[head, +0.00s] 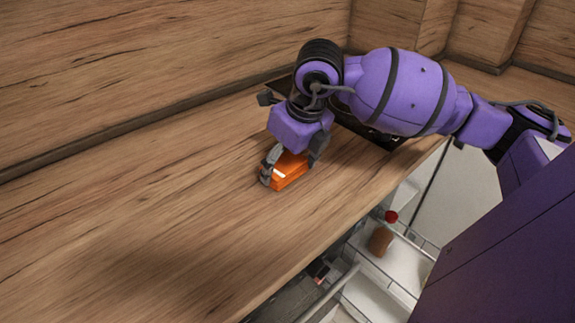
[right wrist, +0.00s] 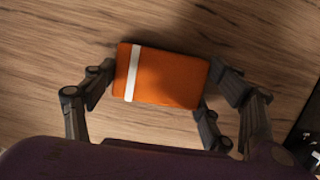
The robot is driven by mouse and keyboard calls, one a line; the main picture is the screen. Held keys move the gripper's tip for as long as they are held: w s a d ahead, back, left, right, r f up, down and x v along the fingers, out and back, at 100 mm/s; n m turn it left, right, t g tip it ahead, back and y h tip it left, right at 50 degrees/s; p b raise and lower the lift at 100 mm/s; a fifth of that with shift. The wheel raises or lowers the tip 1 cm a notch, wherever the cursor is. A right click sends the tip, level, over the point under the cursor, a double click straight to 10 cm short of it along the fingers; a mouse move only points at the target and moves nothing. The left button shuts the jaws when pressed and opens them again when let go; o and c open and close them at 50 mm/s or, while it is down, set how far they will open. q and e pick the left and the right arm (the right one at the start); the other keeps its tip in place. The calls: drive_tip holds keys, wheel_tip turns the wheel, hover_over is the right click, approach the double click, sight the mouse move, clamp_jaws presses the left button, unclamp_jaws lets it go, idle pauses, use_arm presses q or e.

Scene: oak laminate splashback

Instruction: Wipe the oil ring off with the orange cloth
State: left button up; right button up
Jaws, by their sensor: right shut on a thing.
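The orange cloth (head: 289,172) is a folded pad with a white stripe, low at the wooden counter (head: 180,215). My right gripper (head: 291,163) is shut on it. In the right wrist view the cloth (right wrist: 165,76) lies between the two dark fingers of the right gripper (right wrist: 160,90). I cannot tell whether its underside touches the counter. No oil ring can be made out in either view; the arm and cloth hide part of the counter. My left gripper is in neither view.
A black hob-like panel (head: 372,137) lies behind my right arm. The wooden splashback (head: 150,70) runs along the back. Below the front edge, an open rack holds a brown bottle with a red cap (head: 380,240). The counter's left side is clear.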

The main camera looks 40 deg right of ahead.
sight(295, 181)
drive_tip(key=shift+s+d+f+p, duration=0.1)
drive_tip(key=shift+s+d+p, duration=0.1)
drive_tip(key=shift+s, duration=0.8)
drive_tip(key=shift+s+d+f+p, duration=0.1)
drive_tip(key=shift+s+p, duration=0.1)
drive_tip(key=shift+s, duration=0.75)
drive_tip(key=shift+s+d+p, duration=0.1)
drive_tip(key=shift+s+p, duration=0.4)
drive_tip(key=shift+s, duration=0.4)
drive_tip(key=shift+w+b, duration=0.45)
use_arm(q)
drive_tip(key=shift+b, duration=0.4)
use_arm(e)
drive_tip(key=shift+w+r, duration=0.15)
drive_tip(key=shift+w, duration=0.45)
